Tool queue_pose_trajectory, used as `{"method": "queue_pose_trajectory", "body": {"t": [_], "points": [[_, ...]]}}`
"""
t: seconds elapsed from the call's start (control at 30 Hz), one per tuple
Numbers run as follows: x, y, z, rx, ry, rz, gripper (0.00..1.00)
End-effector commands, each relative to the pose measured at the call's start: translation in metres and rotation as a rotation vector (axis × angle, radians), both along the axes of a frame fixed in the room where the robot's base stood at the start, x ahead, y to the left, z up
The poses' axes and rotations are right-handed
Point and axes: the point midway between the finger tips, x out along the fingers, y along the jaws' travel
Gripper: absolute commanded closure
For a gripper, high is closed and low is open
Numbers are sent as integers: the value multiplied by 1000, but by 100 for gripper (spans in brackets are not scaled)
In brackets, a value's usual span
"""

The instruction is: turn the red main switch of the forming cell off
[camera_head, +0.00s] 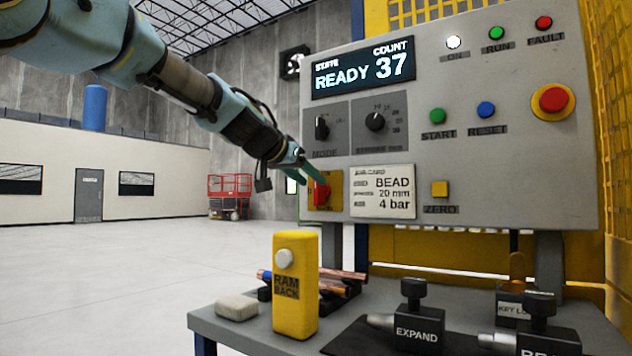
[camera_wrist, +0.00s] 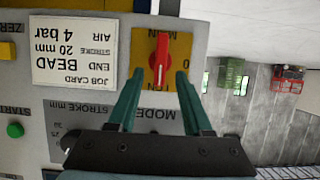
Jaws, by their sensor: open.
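The red main switch (camera_head: 321,194) is a rotary handle on a yellow plate at the lower left of the grey control panel (camera_head: 480,190). In the wrist view, which is upside down, the red switch (camera_wrist: 159,58) stands vertical on its yellow plate. A "0" mark shows to its right there. My gripper (camera_head: 302,168) is at the panel in front of the switch and partly hides it. In the wrist view my gripper (camera_wrist: 159,74) is open, with one teal finger on each side of the handle's lower part. I cannot tell whether the fingers touch it.
The mode knob (camera_head: 321,127) is just above the switch, and the job card (camera_head: 381,191) is beside it. A red emergency button (camera_head: 552,98) is at the panel's upper right. Below, a yellow ram-back box (camera_head: 296,312) and copper tubes (camera_head: 340,280) are on the bench.

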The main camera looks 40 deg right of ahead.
Motion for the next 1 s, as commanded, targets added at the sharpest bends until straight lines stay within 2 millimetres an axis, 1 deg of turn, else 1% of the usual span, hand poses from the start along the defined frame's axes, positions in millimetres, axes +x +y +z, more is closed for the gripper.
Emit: {"method": "queue_pose_trajectory", "body": {"t": [0.03, 0.1, 0.23, 0.37, 0.63, 1.0], "points": [[1, -9, -2, 2, 2, -3, 50], [4, -18, -6, 2, 2, -1, 50], [7, -29, -12, 1, 2, -1, 50], [9, -34, -15, 1, 1, 1, 50], [10, -35, -16, 0, 0, 2, 50], [10, -35, -16, 1, 0, 2, 92]]}}
